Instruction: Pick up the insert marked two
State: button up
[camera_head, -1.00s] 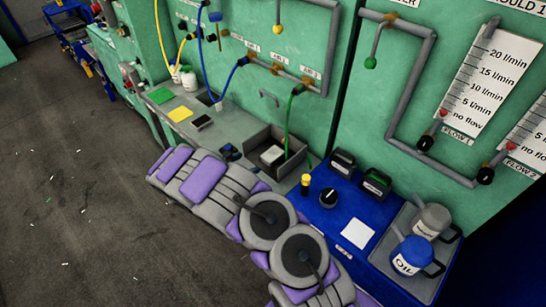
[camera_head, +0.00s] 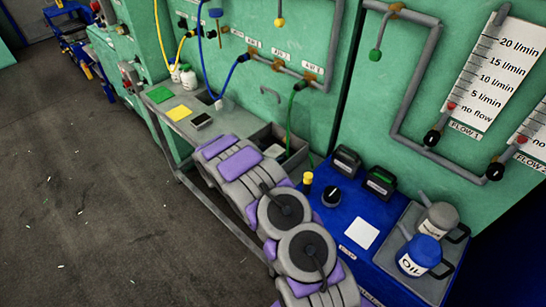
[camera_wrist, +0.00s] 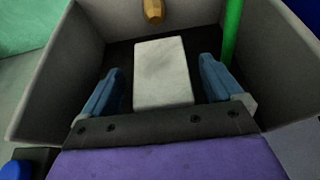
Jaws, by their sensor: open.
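A pale grey rectangular block (camera_wrist: 162,75) lies in an open grey bin (camera_wrist: 278,65) in the wrist view. No number shows on its visible face, so I cannot tell its mark. My gripper (camera_wrist: 161,80) is open, with one blue finger left of the block and one right of it. Gaps show between the fingers and the block; contact cannot be seen. In the head view the block (camera_head: 274,151) shows partly inside the bin on the grey bench, and my arm hides my gripper.
A green hose (camera_wrist: 231,35) drops into the bin's right side, and a bronze fitting (camera_wrist: 153,10) is at its far side. Right of the bin, a blue table (camera_head: 340,212) carries two dark handled items (camera_head: 380,182), a knob and an oil can (camera_head: 419,254).

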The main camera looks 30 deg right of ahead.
jog(key=shift+w+d+f, duration=0.1)
jog(key=shift+d+f, duration=0.05)
jog(key=shift+d, duration=0.2)
jog(key=shift+c, duration=0.2)
jog(key=c, duration=1.4)
